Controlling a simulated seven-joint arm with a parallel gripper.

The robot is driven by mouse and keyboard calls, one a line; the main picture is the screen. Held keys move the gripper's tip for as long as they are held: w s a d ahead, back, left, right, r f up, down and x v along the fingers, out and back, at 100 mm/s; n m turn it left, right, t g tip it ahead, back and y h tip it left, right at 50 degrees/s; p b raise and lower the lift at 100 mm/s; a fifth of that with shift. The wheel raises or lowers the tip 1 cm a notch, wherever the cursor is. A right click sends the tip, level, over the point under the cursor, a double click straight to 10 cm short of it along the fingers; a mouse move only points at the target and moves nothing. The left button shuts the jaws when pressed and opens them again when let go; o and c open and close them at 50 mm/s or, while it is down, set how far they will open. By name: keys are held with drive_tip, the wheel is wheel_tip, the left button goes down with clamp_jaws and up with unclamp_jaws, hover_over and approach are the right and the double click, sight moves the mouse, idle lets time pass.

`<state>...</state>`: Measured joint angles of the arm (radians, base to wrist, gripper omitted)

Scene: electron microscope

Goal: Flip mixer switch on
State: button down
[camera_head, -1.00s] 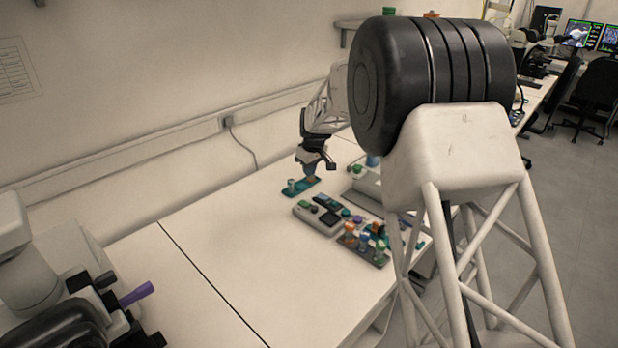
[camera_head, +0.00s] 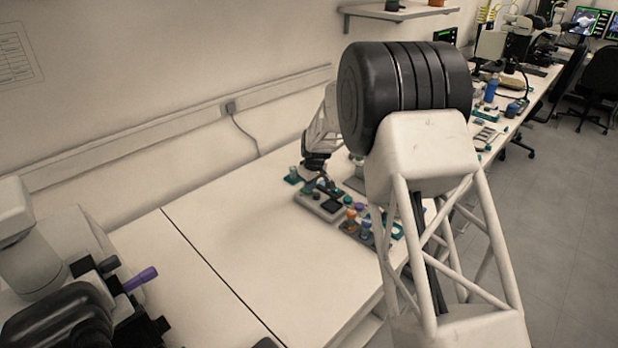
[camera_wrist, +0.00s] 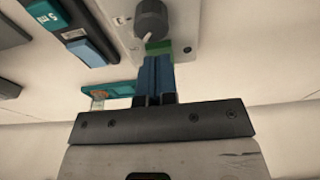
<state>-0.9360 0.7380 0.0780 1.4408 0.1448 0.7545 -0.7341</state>
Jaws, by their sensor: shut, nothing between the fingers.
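The mixer appears to be the grey box (camera_head: 322,207) with a dark display on the table, below my gripper. In the wrist view its light panel (camera_wrist: 188,22) carries a dark round knob (camera_wrist: 151,18) with a white pointer. A green piece (camera_wrist: 159,47), probably the switch, sits below the knob. My gripper (camera_wrist: 157,62) is shut and empty, with its blue fingertips right at the green piece. They partly cover it, and I cannot tell whether they touch it. My gripper also shows in the head view (camera_head: 312,176), at the far left end of the box.
A dark module with a teal button (camera_wrist: 42,10) and a blue button (camera_wrist: 85,50) lies left of the panel. A rack with orange and blue caps (camera_head: 352,226) stands in front.

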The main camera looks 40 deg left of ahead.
drive_tip(key=shift+d+f, duration=0.1)
drive_tip(key=shift+f, duration=0.25)
drive_tip(key=shift+d+f, duration=0.1)
drive_tip(key=shift+s+d+f+y, duration=0.1)
drive_tip(key=shift+d+f+y, duration=0.05)
drive_tip(key=shift+f+y, duration=0.25)
idle(0.3)
drive_tip(key=shift+a+r, duration=0.1)
drive_tip(key=shift+a, duration=0.1)
drive_tip(key=shift+a+r, duration=0.35)
drive_tip(key=shift+a, duration=0.2)
drive_tip(key=shift+r, duration=0.15)
